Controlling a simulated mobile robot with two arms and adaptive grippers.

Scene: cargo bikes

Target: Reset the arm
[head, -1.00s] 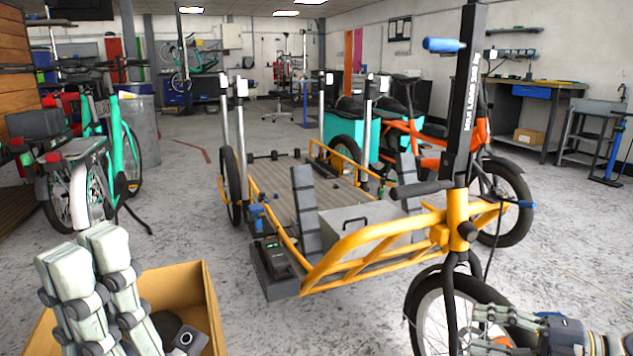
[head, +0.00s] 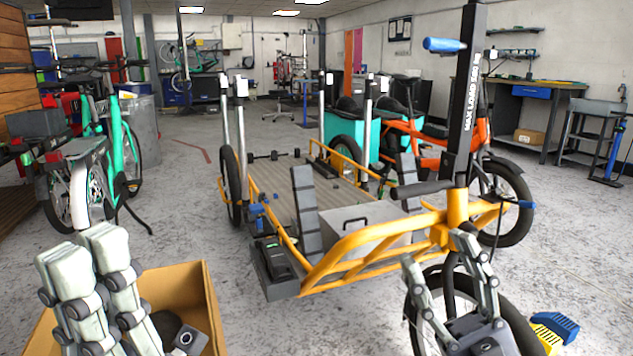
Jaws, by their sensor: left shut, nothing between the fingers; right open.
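My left gripper (head: 86,252) is at the lower left, pointing up, with its two grey-padded fingers close together. It is shut and holds nothing. It stands in front of an open cardboard box (head: 208,300). My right gripper (head: 438,252) is at the lower right, pointing up, its two fingers spread apart and empty. It is in front of the front wheel (head: 512,318) of the yellow cargo bike (head: 375,240) in this view and hides part of that wheel. I cannot tell whether it touches the wheel.
The cargo bike's flat deck (head: 285,185) carries a grey case (head: 362,222). A blue and yellow item (head: 556,326) lies at the lower right. A green bike (head: 120,150) stands left, an orange one (head: 420,150) behind. The floor at right (head: 580,240) is clear.

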